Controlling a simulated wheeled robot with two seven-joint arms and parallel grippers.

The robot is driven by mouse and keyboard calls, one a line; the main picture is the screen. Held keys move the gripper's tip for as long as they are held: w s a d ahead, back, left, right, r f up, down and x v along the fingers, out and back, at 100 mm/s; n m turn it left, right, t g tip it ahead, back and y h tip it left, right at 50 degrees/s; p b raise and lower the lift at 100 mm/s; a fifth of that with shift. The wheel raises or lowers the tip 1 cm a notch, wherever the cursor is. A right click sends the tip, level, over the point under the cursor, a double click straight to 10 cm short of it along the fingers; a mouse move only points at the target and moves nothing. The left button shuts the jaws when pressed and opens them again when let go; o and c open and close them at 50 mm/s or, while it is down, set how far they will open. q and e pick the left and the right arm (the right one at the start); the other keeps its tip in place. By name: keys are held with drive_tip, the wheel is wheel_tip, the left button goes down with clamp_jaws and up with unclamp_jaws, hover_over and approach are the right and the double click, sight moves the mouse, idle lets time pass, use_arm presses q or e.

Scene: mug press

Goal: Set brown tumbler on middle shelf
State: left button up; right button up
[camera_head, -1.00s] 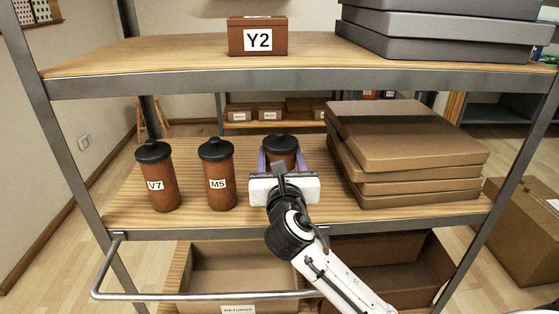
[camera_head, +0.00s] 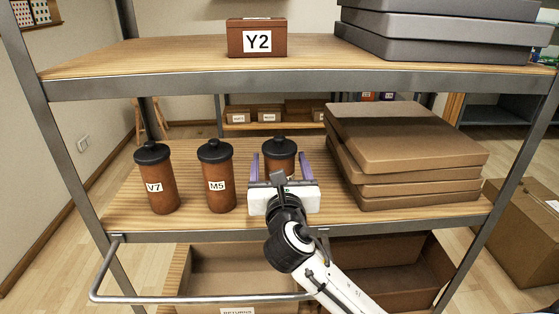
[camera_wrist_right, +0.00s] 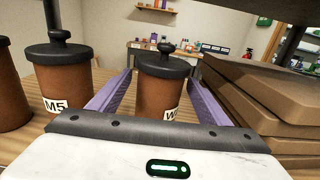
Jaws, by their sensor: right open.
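A brown tumbler (camera_head: 280,162) with a black knobbed lid stands upright on the middle shelf (camera_head: 255,219). It also shows in the right wrist view (camera_wrist_right: 157,95), with a white label partly hidden by my gripper. My right gripper (camera_head: 279,156) is open, its purple fingers on either side of this tumbler. A gap shows beside the tumbler's left side in the wrist view. Two similar tumblers stand to the left, one labelled M5 (camera_head: 216,170) and one labelled V7 (camera_head: 157,172). My left gripper is not in view.
A stack of brown boxes (camera_head: 405,140) is close on the right of my gripper. The upper shelf (camera_head: 150,58) above holds a Y2 box (camera_head: 257,38) and grey boxes (camera_head: 440,30). A metal rail (camera_head: 200,298) and open bins are below.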

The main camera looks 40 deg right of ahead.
drive_tip(key=v, duration=1)
drive_tip(key=shift+s+a, duration=0.2)
drive_tip(key=shift+f, duration=0.1)
